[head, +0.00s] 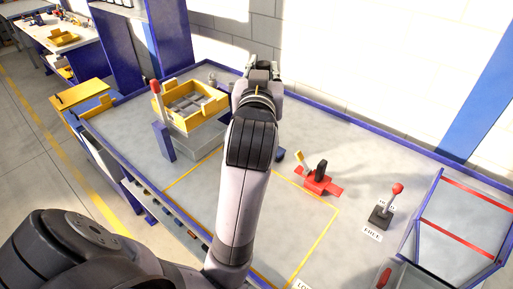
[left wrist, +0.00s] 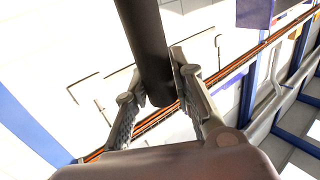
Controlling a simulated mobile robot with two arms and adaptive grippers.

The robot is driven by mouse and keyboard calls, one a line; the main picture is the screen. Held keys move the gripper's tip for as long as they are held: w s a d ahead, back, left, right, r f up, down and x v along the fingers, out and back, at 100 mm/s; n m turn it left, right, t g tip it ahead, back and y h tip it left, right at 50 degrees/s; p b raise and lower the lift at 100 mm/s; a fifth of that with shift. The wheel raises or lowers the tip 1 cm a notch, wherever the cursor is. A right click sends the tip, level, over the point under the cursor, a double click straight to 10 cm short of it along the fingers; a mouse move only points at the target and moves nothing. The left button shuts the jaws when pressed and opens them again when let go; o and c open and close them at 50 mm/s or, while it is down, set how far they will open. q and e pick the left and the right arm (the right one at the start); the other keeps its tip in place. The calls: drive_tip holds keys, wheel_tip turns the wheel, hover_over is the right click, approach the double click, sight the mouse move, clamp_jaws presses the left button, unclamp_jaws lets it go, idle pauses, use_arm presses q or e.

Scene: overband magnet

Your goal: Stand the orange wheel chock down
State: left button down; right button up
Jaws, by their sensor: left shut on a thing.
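My left gripper (head: 262,67) is at the far edge of the bench, near the pale wall, with its arm reaching up the middle of the head view. In the left wrist view the gripper (left wrist: 158,88) is shut on a dark round bar (left wrist: 150,45), which runs out of the top of the picture. The rest of the held thing is hidden, and I cannot tell whether it belongs to the orange wheel chock. No orange chock shows clearly in either view. My right gripper is not in view.
A yellow tray (head: 223,103) on a grey block stands left of my arm, by a red-knobbed lever (head: 155,88). A red clamp-like device (head: 318,184) and another red-knobbed lever (head: 380,213) stand right. A blue-framed box (head: 411,222) is at far right. Bench between is mostly clear.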

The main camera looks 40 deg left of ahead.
use_arm(q)
wheel_tip(320, 180, down, 13)
drive_tip(key=shift+s+r+b, duration=0.1)
drive_tip(key=shift+b, duration=0.2)
wheel_tip(320, 180, down, 4)
drive_tip(key=shift+f, duration=0.2)
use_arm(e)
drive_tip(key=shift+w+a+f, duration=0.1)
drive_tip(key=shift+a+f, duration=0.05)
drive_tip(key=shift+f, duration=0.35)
use_arm(q)
drive_tip(key=shift+f+b, duration=0.2)
drive_tip(key=shift+b, duration=0.1)
drive_tip(key=c, duration=1.6)
unclamp_jaws()
drive_tip(key=shift+c, duration=0.2)
drive_tip(key=shift+o, duration=1.4)
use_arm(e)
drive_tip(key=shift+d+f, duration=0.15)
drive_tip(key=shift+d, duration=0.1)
